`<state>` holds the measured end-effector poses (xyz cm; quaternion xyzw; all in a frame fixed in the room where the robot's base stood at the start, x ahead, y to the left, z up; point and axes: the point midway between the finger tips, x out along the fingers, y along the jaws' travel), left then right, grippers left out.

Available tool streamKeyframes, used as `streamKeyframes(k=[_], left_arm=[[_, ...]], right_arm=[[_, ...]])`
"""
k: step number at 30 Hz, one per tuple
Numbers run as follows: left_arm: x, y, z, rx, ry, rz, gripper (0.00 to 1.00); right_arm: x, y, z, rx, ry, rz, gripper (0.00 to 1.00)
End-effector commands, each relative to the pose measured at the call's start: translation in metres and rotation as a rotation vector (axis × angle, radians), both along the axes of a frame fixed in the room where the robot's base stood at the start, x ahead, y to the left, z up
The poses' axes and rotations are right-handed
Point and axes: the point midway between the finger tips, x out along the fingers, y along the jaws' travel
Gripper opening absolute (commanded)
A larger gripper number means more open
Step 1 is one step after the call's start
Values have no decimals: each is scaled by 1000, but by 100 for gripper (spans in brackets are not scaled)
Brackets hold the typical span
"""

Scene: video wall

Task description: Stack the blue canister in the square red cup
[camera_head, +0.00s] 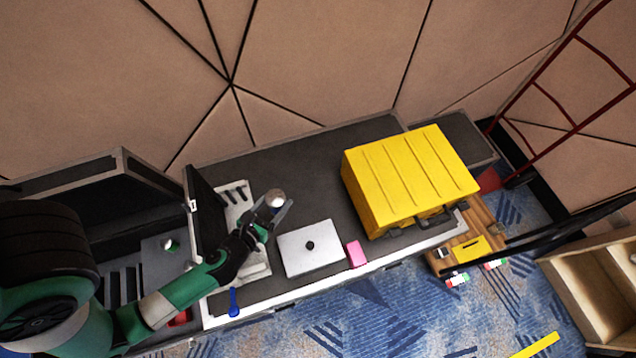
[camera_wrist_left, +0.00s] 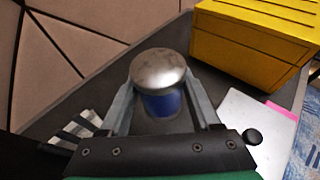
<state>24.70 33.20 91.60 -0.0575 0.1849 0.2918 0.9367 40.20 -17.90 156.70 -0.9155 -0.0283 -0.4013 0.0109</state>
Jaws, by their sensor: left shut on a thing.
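The blue canister (camera_wrist_left: 163,104) has a rounded silver lid (camera_wrist_left: 160,69). It stands upright between the fingers of my left gripper (camera_wrist_left: 165,100), which is shut on it. In the head view the silver lid (camera_head: 275,197) shows at the tip of my left gripper (camera_head: 278,208), over the dark worktop; I cannot tell how high it is held. I cannot clearly make out a square red cup. A small red thing (camera_head: 180,317) shows partly behind my left arm at the lower left, and its shape is unclear. My right gripper is not in view.
A silver laptop-like slab (camera_head: 309,247) lies right of my gripper, beside a pink block (camera_head: 356,253). A large yellow case (camera_head: 408,180) stands further right. An open dark case (camera_head: 205,218) is at left. A blue object (camera_head: 234,302) lies near the front edge. The worktop behind is clear.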

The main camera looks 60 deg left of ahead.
Motion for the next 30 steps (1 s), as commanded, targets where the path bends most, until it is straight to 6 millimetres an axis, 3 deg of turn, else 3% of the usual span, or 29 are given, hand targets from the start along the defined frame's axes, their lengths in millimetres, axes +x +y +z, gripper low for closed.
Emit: streamKeyframes(k=[1, 3, 10, 21, 24, 30], left_arm=[[-3, 3, -11, 0, 0, 12, 0], [-5, 5, -14, 1, -2, 21, 0], [2, 10, -15, 0, -4, 29, 0], [75, 50, -54, 1, -6, 28, 0], [88, 57, -77, 1, -3, 27, 0], [108, 67, -101, 2, -3, 26, 0]], right_arm=[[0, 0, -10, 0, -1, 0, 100], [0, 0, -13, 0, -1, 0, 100], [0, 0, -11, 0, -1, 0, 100], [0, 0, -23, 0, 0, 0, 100], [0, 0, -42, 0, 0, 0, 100], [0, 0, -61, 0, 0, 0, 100]])
